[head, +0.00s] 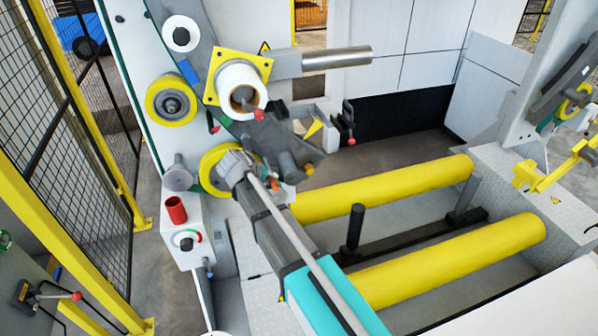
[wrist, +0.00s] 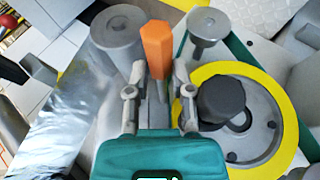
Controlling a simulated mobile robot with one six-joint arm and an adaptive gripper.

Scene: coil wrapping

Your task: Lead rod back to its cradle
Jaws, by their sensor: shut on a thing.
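The lead rod, seen as an orange six-sided bar (wrist: 156,47), stands between the fingers of my gripper (wrist: 158,92) in the wrist view. The fingers are closed on its lower part, and its upper end sticks out past them. In the head view my gripper (head: 272,180) is beside the lower yellow-rimmed roller, with only a small orange patch of the rod showing. I cannot make out for certain which part is the cradle.
A yellow-rimmed wheel with a dark knob (wrist: 220,100) is close right of my gripper. A grey cylinder (wrist: 118,35) and a round-topped post (wrist: 207,25) stand just beyond. Two yellow rollers (head: 385,190) lie at right.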

